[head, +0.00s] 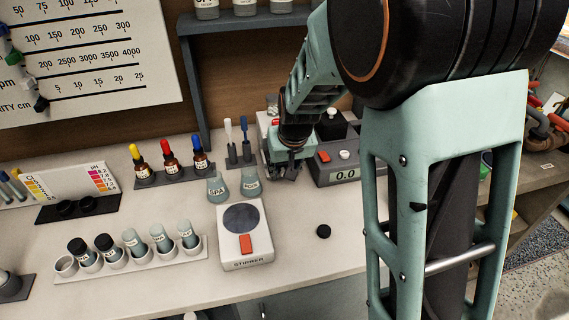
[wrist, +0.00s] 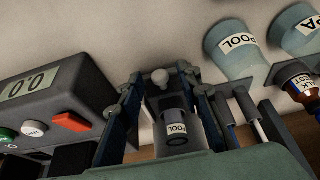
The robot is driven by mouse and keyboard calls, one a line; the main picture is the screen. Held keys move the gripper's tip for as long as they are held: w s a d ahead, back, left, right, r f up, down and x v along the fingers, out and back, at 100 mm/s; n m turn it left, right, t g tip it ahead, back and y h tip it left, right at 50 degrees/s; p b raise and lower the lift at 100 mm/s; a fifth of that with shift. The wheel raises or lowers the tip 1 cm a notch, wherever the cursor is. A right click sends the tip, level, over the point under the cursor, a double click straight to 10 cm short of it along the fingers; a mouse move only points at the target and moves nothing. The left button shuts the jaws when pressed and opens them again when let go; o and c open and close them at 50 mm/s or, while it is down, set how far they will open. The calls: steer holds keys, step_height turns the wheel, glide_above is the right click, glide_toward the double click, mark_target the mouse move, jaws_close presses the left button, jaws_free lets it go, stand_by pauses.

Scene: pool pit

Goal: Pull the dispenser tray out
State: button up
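A vial labelled POOL (wrist: 176,128) sits behind the knob, inside a grey recess. I see gaps between the knob and both fingers. In the head view my gripper and arm hide the tray and most of the dispenser.
A stirrer (head: 245,250) stands nearer the front. A black knob-like disc (head: 323,231) lies on otherwise clear bench.

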jaws_close()
stand_by(0.3)
